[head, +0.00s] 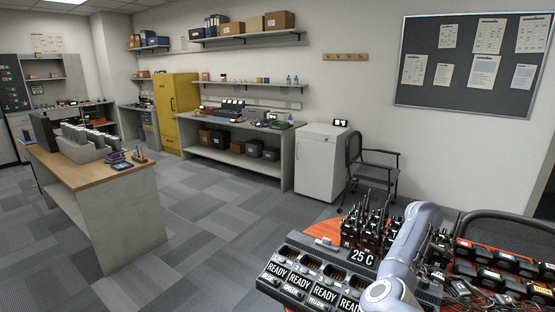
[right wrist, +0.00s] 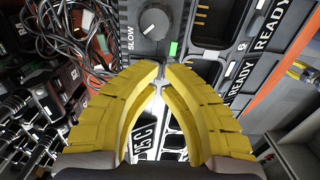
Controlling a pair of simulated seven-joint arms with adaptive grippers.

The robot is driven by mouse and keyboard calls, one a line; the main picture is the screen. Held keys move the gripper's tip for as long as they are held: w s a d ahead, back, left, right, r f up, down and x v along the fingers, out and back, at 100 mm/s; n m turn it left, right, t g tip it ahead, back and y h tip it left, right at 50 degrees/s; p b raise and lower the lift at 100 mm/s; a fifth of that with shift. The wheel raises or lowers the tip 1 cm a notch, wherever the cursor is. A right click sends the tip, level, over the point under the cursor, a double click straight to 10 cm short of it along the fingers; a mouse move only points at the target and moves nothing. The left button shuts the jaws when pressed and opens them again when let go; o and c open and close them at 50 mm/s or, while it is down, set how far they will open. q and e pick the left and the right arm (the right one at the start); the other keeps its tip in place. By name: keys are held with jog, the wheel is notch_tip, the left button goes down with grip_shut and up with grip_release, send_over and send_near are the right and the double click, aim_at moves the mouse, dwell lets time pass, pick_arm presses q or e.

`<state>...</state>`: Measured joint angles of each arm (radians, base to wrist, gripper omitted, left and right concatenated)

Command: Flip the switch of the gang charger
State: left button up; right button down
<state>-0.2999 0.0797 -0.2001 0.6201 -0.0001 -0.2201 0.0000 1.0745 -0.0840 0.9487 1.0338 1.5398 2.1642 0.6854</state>
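The gang charger (head: 318,272) is a dark unit on the table at the lower right of the head view, with READY labels and a "25 C" display (head: 362,256). In the right wrist view its panel shows a round dial (right wrist: 153,25) beside the word SLOW and a small lit green light (right wrist: 174,48). My right gripper (right wrist: 163,70) has yellow fingers that come together at the tips, just below the dial and light in the picture. The fingers hide part of the panel, and I cannot make out the switch. In the head view my arm hides this gripper. My left gripper is not in view.
Several black radios (head: 372,222) stand behind the charger. Tangled cables (right wrist: 85,30) lie beside it, and more radios or batteries (head: 500,268) crowd the table's right side. A black chair (head: 372,165) stands beyond. The carpet (head: 215,240) to the left is clear.

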jog(key=shift+f, duration=1.1)
dwell(0.6)
jog(key=shift+r, duration=3.55)
jog(key=shift+d, duration=0.1)
